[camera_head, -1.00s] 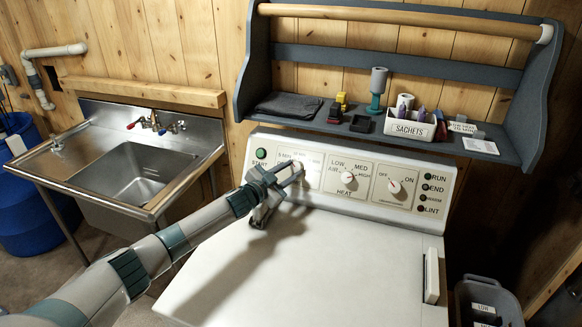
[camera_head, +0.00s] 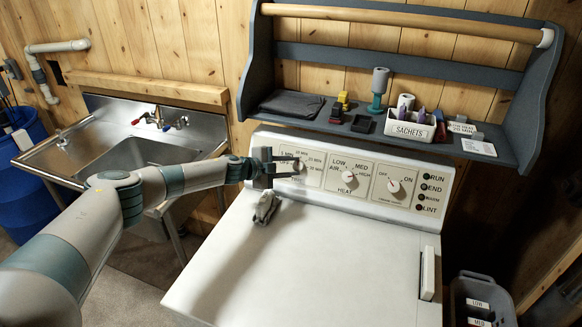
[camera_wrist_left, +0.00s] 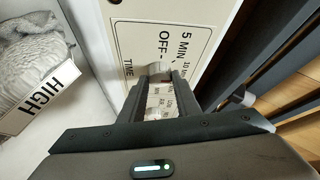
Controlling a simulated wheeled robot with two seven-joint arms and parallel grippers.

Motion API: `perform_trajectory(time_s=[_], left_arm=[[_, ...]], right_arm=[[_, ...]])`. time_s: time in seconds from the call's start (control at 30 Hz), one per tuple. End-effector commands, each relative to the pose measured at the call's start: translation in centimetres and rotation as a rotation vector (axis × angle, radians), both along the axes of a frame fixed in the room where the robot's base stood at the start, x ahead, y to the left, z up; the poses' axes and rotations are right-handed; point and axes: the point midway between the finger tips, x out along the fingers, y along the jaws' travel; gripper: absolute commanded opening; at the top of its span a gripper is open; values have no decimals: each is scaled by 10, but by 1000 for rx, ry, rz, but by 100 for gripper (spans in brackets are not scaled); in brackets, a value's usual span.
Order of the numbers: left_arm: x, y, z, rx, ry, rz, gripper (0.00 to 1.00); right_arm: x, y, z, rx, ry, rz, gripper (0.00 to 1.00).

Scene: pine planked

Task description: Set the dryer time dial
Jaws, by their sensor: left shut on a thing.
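The white dryer (camera_head: 300,265) stands in front of me, its sloped control panel at the back. The time dial is at the panel's left, labelled OFF, 5 MIN and higher minutes. My left gripper (camera_head: 290,168) reaches in from the left and is shut on the dial. Its fingers hide most of the dial in the head view. In the left wrist view the pale dial (camera_wrist_left: 158,68) shows between the fingertips, beside the OFF and TIME lettering. Its exact pointer position is hidden. My right gripper is not in view.
A heat dial (camera_head: 350,170) and an off/on dial (camera_head: 393,186) sit further right. A shelf (camera_head: 300,122) with small items overhangs the panel. A steel sink (camera_head: 150,155) stands left, a labelled bin (camera_head: 480,300) lower right.

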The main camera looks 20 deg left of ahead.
Motion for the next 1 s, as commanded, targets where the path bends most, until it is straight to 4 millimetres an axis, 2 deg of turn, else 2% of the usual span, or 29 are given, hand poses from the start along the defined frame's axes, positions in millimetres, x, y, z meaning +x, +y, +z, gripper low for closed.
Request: perform_trajectory(time_s=[0.47, 0.5, 0.57, 1.0], left_arm=[[0, -1, 0, 20, -1, -13, 7], [0, -1, 0, 20, -1, -13, 32], [0, -1, 0, 20, -1, -13, 46], [-1, 1, 1, 21, -1, -12, 48]], right_arm=[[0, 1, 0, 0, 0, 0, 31], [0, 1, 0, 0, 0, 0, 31], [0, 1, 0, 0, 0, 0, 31], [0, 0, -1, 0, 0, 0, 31]])
